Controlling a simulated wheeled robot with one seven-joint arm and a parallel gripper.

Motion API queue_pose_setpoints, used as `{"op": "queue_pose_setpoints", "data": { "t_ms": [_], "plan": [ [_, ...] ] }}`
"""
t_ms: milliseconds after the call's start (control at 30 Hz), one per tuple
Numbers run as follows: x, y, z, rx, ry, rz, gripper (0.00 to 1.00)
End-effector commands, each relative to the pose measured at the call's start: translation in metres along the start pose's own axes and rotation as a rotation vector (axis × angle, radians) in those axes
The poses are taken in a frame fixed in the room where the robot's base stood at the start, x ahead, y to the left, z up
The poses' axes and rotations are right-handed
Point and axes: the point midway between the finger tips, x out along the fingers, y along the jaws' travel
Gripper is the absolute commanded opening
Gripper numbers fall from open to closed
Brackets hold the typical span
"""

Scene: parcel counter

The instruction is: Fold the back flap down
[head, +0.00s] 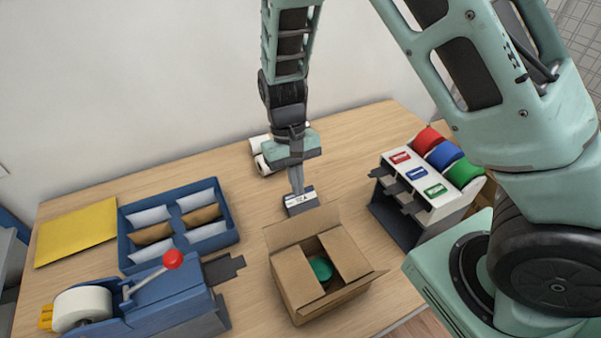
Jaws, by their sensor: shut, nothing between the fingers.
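An open brown cardboard box (293,292) stands on the counter near the front centre. Its back flap (303,225) stands up, tilted a little backward. The left flap (297,272) and right flap (343,254) lie inward over the opening, with a gap between them. A green round thing (322,268) shows in that gap. The front flap (345,296) sticks outward. My gripper (297,188) points down behind the back flap, shut and empty. I see no contact between it and the flap.
A small dark block with a white label (301,200) is just below my fingertips. A tape dispenser (160,300) and blue tray (126,241) with envelopes are left; a rack with coloured rolls (398,222) is right.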

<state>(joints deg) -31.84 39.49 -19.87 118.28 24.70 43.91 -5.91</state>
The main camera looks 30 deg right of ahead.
Motion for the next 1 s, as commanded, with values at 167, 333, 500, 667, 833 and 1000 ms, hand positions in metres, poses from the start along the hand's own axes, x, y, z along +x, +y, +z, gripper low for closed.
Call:
{"op": "queue_pose_setpoints", "data": {
  "t_ms": [167, 333, 500, 667, 833, 1000],
  "plan": [
    [0.030, 0.000, -0.007, 0.000, 0.000, 0.001, 0.00],
    [0.051, 0.000, -0.012, -0.001, 0.001, 0.001, 0.00],
    [0.074, 0.000, -0.016, 0.000, 0.000, 0.000, 0.00],
    [0.070, -0.001, 0.002, -0.002, -0.001, 0.001, 0.00],
    [0.073, -0.001, 0.024, -0.002, 0.000, 0.001, 0.00],
    [0.084, 0.000, 0.043, 0.001, 0.000, -0.001, 0.00]
  ]
}}
